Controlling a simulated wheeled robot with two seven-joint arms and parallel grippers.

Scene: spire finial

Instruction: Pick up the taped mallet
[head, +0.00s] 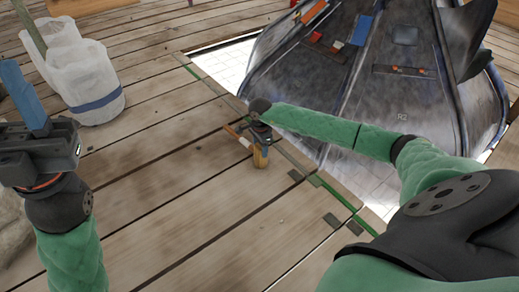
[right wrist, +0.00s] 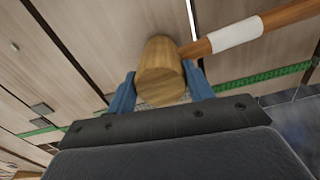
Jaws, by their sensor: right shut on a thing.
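The taped mallet (right wrist: 160,68) has a thick wooden head and a brown handle with a white tape band (right wrist: 236,33). In the right wrist view its head sits between the two blue fingers of my right gripper (right wrist: 160,90), which is shut on it. The handle points to the right there. In the head view the mallet head (head: 260,157) shows below my right gripper (head: 261,143), with the taped handle to its left. I cannot tell whether the mallet touches the planks. My left gripper (head: 22,97) is at the left edge, away from the mallet; its opening is unclear.
A white wrapped bundle with a blue band (head: 95,92) stands at the upper left. A large dark metal spire (head: 335,75) rises through an opening at the upper right. A green strip (head: 335,193) runs along the opening's edge. The plank floor (head: 190,215) is mostly clear.

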